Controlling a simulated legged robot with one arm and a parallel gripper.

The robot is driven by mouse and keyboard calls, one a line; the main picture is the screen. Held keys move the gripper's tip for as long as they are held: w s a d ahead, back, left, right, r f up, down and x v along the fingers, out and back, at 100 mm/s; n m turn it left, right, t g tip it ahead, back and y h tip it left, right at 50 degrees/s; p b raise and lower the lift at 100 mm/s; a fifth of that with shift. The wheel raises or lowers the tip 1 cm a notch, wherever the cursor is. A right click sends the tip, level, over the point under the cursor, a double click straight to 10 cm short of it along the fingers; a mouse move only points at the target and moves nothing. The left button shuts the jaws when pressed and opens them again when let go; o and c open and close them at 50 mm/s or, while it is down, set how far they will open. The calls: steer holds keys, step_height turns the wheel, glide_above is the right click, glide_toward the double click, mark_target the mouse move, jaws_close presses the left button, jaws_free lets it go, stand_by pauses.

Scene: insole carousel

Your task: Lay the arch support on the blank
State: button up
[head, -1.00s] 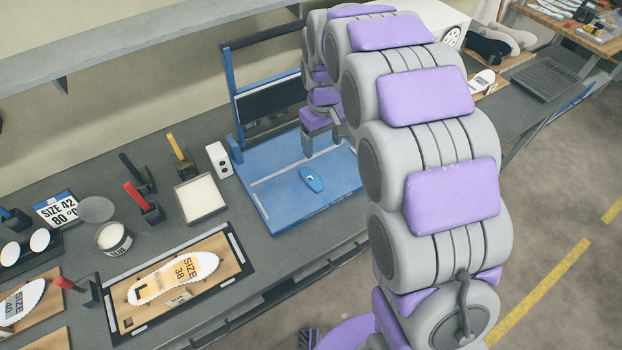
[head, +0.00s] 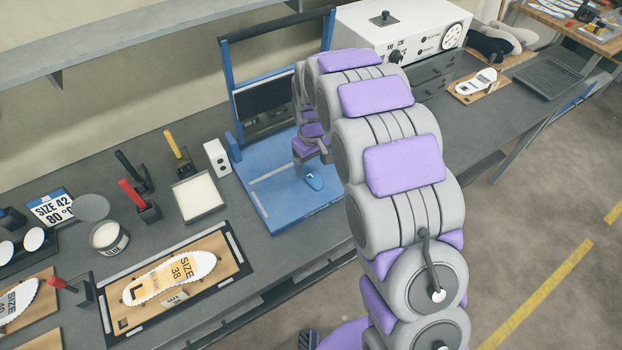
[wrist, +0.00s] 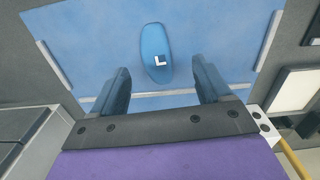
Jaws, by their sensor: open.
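The arch support (head: 315,181) is a small blue oval piece marked with an L. It lies on the blue press bed (head: 270,205). In the wrist view the arch support (wrist: 155,55) lies just beyond the fingertips, roughly centred between them. My gripper (wrist: 162,75) is open and empty, pointing down at the bed. In the head view my arm partly hides the gripper. The blank (head: 170,277) is a white-edged insole with a tan face marked SIZE 38 and L. It lies on a brown board in a dark frame (head: 108,322) at the front left of the bench.
A glue pot (head: 109,238), a white pad tray (head: 198,196) and red, black and yellow-handled tools stand between the blank and the press. The press's blue upright frame (head: 228,90) rises behind the bed. A white oven (head: 400,35) stands at the back right.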

mark_target(314, 179)
steer(key=f, duration=0.2)
steer(key=f+b, duration=0.1)
steer(key=f, duration=0.3)
steer(key=shift+w+d+f+b, duration=0.2)
steer(key=shift+d+b, duration=0.15)
steer(key=shift+r, duration=0.1)
steer(key=c, duration=1.2)
steer(key=shift+r+p, duration=0.6)
steer(key=shift+r, duration=0.95)
steer(key=shift+s+r, duration=0.1)
steer(key=shift+r, duration=0.2)
steer(key=s+d+p, duration=0.1)
steer(key=s, duration=0.4)
steer(key=s+d+r, duration=0.1)
steer(key=s+d, duration=0.1)
steer(key=s, duration=0.3)
steer(key=s+d+p, duration=0.1)
steer(key=s, duration=0.4)
steer(key=shift+s+d+r+p, duration=0.1)
steer(key=shift+d+r+p, duration=0.1)
steer(key=shift+p, duration=0.1)
